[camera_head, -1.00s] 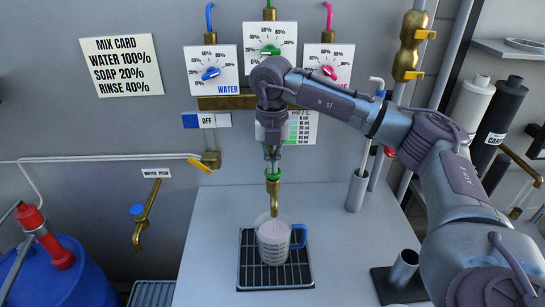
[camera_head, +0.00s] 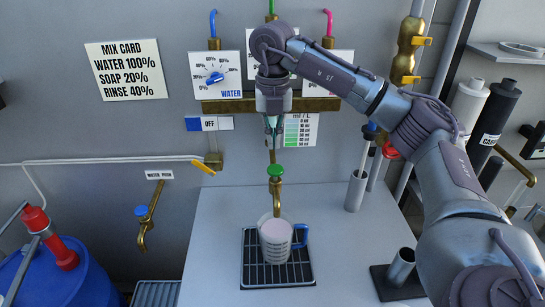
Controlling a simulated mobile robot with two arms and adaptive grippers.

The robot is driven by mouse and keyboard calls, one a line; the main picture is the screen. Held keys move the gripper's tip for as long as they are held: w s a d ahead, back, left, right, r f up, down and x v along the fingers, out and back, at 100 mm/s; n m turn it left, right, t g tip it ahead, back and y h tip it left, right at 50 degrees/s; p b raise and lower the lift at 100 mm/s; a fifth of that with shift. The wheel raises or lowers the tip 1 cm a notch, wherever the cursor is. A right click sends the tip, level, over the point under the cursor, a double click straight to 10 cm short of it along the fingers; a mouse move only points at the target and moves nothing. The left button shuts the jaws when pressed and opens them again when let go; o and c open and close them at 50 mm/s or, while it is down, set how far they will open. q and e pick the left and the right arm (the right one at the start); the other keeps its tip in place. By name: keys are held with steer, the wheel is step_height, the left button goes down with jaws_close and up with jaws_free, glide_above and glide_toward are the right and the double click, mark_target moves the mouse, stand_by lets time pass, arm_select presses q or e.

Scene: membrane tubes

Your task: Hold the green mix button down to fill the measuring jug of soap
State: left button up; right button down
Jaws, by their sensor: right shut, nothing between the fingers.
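The green mix button (camera_head: 276,170) sits on top of the brass dispensing tap (camera_head: 276,193). The measuring jug (camera_head: 276,243) stands upright below the spout on the black drip grate (camera_head: 249,274). The jug has a blue handle on its right, dark marks and a pale pinkish content. My right gripper (camera_head: 272,143) is shut and empty, pointing down above the green button with a visible gap. My right arm hides most of the green and pink dials. My left gripper is not in view.
The water dial (camera_head: 216,76), mix card (camera_head: 127,70) and OFF switch (camera_head: 209,124) are on the wall. A metal cup with a rod (camera_head: 356,191) stands right of the tap. The counter (camera_head: 213,225) left of the grate is clear.

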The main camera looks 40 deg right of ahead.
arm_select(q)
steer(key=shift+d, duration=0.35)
arm_select(e)
steer(key=r, duration=0.6)
steer(key=shift+w+d, duration=0.15)
steer(key=shift+d, duration=0.1)
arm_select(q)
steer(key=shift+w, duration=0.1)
arm_select(e)
steer(key=shift+f, duration=0.1)
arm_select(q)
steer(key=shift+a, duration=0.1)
